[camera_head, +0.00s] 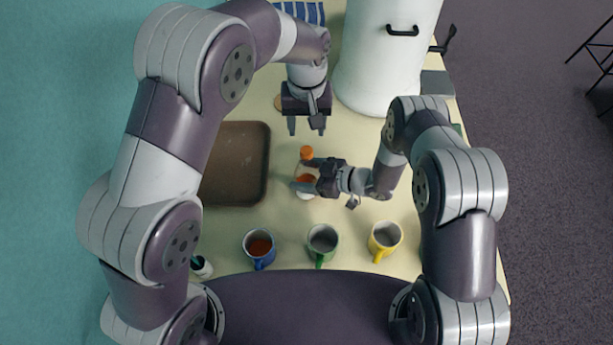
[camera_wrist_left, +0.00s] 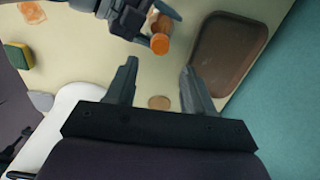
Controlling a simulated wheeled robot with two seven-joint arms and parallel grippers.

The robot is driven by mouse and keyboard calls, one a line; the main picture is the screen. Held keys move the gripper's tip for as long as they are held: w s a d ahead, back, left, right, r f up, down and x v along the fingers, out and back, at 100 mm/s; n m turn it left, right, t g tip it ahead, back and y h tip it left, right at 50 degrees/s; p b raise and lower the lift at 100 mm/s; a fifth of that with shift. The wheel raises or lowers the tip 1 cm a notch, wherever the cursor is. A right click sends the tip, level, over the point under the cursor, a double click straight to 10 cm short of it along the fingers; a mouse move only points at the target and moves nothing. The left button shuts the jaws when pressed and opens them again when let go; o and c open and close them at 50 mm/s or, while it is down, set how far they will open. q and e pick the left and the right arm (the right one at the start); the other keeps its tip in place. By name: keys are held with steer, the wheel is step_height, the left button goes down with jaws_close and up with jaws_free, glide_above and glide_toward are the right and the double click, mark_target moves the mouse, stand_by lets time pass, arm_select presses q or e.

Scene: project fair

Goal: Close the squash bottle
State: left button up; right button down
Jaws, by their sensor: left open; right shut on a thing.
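The squash bottle (camera_head: 305,181) stands at the table's middle, close to upright, with an orange cap (camera_head: 307,152) at its top. In the left wrist view the cap (camera_wrist_left: 159,44) faces me and the body (camera_wrist_left: 162,23) is partly hidden. I cannot tell how tightly the cap sits. My right gripper (camera_head: 302,175) is shut around the bottle's body from the right. My left gripper (camera_head: 306,129) is open and empty, pointing down, a little beyond the cap in the head view. In the left wrist view the cap shows just past and between its fingertips (camera_wrist_left: 159,68), apart from them.
A brown tray (camera_head: 262,180) lies left of the bottle. A blue mug (camera_head: 258,262) with reddish drink, a green mug (camera_head: 322,258) and a yellow mug (camera_head: 393,235) stand at the near edge. A large white container (camera_head: 375,70) stands at the back right. A round disc (camera_wrist_left: 159,102) lies flat.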

mark_target(307, 150)
arm_select(q)
step_height(307, 150, down, 8)
steer(key=shift+r, duration=0.1)
stand_by(0.4)
jaws_close()
steer(key=shift+o, duration=0.7)
jaws_free()
step_height(307, 150, up, 12)
